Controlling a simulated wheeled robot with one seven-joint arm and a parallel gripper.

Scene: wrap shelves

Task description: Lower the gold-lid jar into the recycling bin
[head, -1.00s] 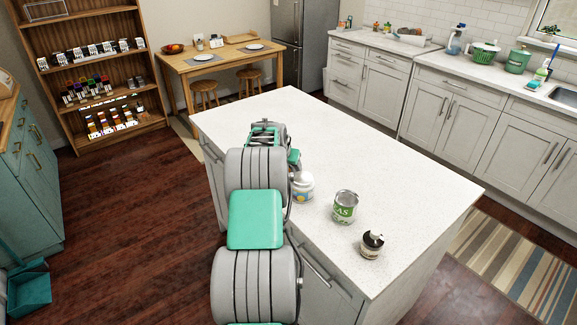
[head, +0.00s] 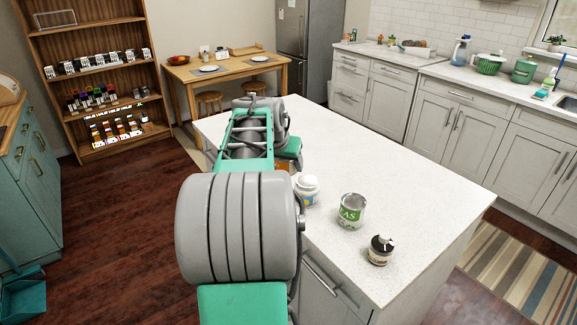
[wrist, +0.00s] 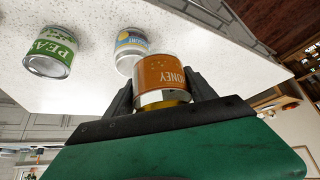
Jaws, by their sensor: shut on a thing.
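The gold-lid jar (wrist: 160,76) has an orange label reading "ONEY" at its visible part. My gripper (wrist: 163,92) is shut on it, with one dark finger on each side. The gold lid shows close to the palm in the wrist view. In the head view my arm hides most of the gripper, and only a bit of orange shows beside it over the island. A teal open box (head: 22,297) stands on the floor at the lower left, partly cut off. I cannot tell whether it is the recycling bin.
A bookshelf (head: 97,70) stands at the back left. Wooden floor (head: 110,215) is clear between the teal cabinet and the island.

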